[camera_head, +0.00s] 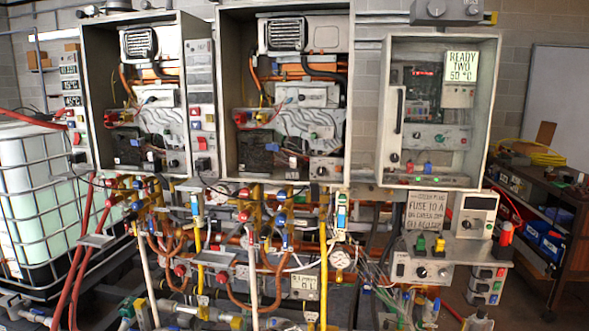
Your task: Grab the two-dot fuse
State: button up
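No two-dot marking can be made out on any part at this size. Small coloured pieces that may be fuses stand on the grey ledge at the right: a green one (420,243) and a yellow one (439,245), side by side. Inside the right cabinet (385,110), a red piece (415,168) and a blue piece (428,168) sit at the bottom. A sign (434,211) above the ledge carries the word FUSE; the rest is hard to read. My gripper is not visible.
Two open heater cabinets (88,60) (226,80) hang left of the right cabinet, with pipes and valves below. A caged white tank (40,190) stands at the left. A brown shelf unit (560,190) stands at the right. Loose tubes (385,290) lie below the ledge.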

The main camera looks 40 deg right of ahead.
aim_at(293, 160)
jog(key=u, duration=0.05)
jog(key=i, duration=1)
jog(key=z, duration=0.05)
